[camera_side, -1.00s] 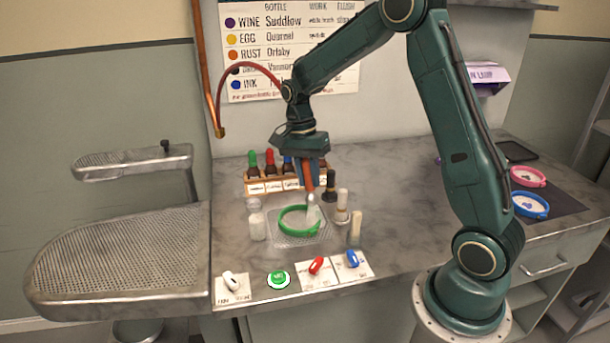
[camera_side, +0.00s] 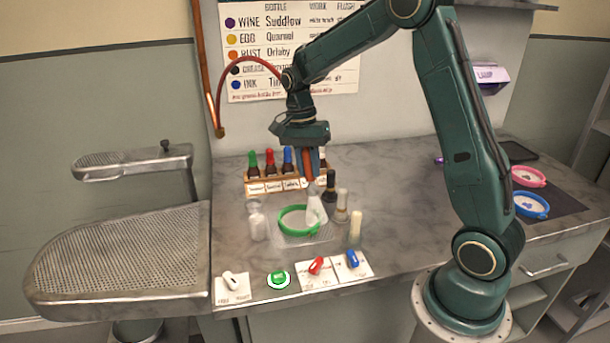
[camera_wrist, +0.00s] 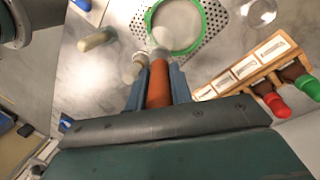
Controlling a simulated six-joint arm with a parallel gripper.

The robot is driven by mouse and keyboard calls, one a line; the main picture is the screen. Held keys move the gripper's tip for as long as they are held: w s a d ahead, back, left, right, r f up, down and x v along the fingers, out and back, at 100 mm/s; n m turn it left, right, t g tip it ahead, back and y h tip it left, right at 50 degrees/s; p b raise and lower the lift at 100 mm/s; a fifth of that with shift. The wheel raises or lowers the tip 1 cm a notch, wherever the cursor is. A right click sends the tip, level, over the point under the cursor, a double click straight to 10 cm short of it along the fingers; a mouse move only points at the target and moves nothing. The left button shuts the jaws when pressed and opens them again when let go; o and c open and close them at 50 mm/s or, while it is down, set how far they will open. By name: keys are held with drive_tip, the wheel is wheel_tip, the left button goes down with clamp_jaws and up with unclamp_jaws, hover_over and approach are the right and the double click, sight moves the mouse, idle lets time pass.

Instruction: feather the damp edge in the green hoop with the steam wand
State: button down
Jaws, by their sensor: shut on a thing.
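The green hoop (camera_side: 297,220) lies on a perforated metal tray on the worktop, with pale cloth (camera_wrist: 180,25) inside it. My gripper (camera_side: 314,172) is shut on the steam wand (camera_side: 310,165), which has an orange-brown body and points down. A white plume of steam (camera_side: 316,208) shows below its tip, over the right part of the hoop. In the wrist view the wand (camera_wrist: 159,85) sits between the blue fingers, its tip toward the hoop's near edge. I cannot make out a damp edge on the cloth.
A rack (camera_side: 285,183) of dropper bottles stands behind the hoop. A clear jar (camera_side: 256,220) is left of the tray; a dark bottle (camera_side: 330,188), a small pale bottle (camera_side: 342,207) and a cream stick (camera_side: 355,228) are right. Coloured switches (camera_side: 316,266) line the front edge.

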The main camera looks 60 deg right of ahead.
drive_tip(key=shift+s+v, duration=0.25)
drive_tip(key=shift+v, duration=0.9)
drive_tip(key=shift+s+v, duration=0.25)
drive_tip(key=shift+v, duration=0.9)
drive_tip(key=shift+a, duration=0.1)
